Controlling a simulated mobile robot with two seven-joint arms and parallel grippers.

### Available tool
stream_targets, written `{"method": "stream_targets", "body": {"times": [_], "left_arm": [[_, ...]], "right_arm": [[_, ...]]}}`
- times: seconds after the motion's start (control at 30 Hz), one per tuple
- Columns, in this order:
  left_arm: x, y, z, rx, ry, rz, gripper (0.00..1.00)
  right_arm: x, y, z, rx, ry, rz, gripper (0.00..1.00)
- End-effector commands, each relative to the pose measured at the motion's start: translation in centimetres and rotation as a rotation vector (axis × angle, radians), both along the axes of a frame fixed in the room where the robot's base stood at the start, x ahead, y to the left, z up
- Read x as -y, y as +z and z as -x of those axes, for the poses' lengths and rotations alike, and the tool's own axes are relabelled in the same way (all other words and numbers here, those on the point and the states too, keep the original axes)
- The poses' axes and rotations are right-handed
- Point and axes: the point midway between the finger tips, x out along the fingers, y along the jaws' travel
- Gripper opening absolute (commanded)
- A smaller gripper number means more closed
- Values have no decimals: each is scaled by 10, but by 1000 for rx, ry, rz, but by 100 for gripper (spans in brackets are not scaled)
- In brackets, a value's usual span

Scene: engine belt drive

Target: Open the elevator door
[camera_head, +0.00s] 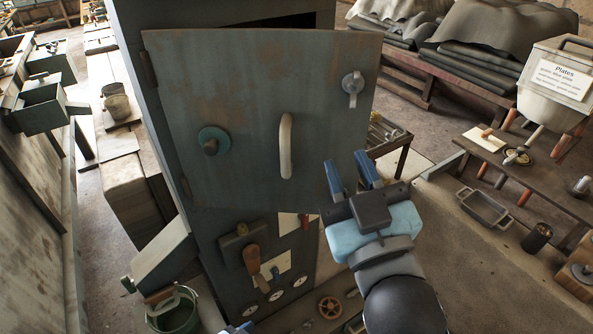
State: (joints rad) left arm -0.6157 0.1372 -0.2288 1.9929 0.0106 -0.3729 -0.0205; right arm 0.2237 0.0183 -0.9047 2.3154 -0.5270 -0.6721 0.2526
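The door (240,90) is a worn grey-green metal panel on the front of a tall cabinet (135,25), with hinges at its left edge. It stands ajar: its right side is out past the cabinet body and a dark opening shows above it. It carries a pale vertical handle (286,146), a round teal knob (211,141) and a grey turn latch (352,86). My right gripper (351,166) is by the door's lower right edge, fingers apart and nothing between them. Whether it touches the door is unclear. Only a blue bit of my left gripper (237,328) shows at the bottom edge.
Below the door is a panel with an orange-brown lever (252,261) and dials. A green bucket (173,311) stands lower left. At right is a bench with a grey tray (485,208), a dark cup (537,238) and a bin labelled Plates (556,85).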

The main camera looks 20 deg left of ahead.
Motion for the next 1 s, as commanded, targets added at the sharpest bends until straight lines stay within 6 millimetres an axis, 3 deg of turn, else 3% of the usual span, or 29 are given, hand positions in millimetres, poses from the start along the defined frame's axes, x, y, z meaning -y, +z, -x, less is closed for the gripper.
{"method": "stream_targets", "body": {"times": [0.07, 0.2, 0.33, 0.47, 0.63, 0.8, 1.0], "left_arm": [[0, -14, 0, -1, 0, 0, 43], [0, -28, 1, -4, 0, 0, 43], [1, -40, 1, -6, -2, 1, 43], [3, -53, 1, -7, -4, 3, 43], [4, -66, 2, -8, -6, 4, 43], [4, -73, 1, -7, -7, 5, 43], [4, -71, 0, -4, -6, 4, 43]], "right_arm": [[15, 18, -4, 268, -92, 51, 28], [27, 48, 8, 757, -236, 208, 28], [22, 53, 26, 1191, -340, 430, 28], [9, 31, 31, 1587, -399, 729, 28], [-1, -16, 8, 1976, -395, 1193, 28], [7, -50, -26, 2148, -330, 1558, 28], [10, -60, -42, 2190, -292, 1706, 28]]}}
